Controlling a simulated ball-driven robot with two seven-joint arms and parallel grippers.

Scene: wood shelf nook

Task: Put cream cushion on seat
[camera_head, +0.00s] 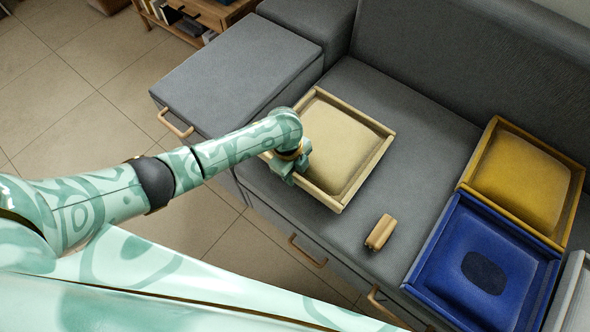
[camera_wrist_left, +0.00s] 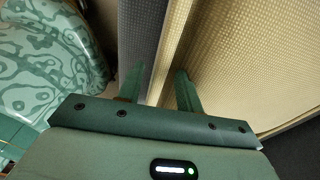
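The cream cushion (camera_head: 338,145) is a padded square with a raised tan rim. It lies on the grey seat (camera_head: 408,165) of the sofa, left of the middle. My left gripper (camera_head: 298,172) is at its near-left rim. In the left wrist view, the fingers (camera_wrist_left: 158,88) stand apart, with the cushion's rim (camera_wrist_left: 171,50) running between them. The right finger is over the cushion's inner side and the left finger is over grey fabric; a gap shows beside the left finger. My right gripper is not in view.
A small wooden block (camera_head: 380,232) lies on the seat near its front edge. A yellow cushion (camera_head: 520,185) and a blue cushion (camera_head: 483,268), both rimmed, are at the right. A grey drawer block (camera_head: 235,75) stands left. Seat between block and backrest is clear.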

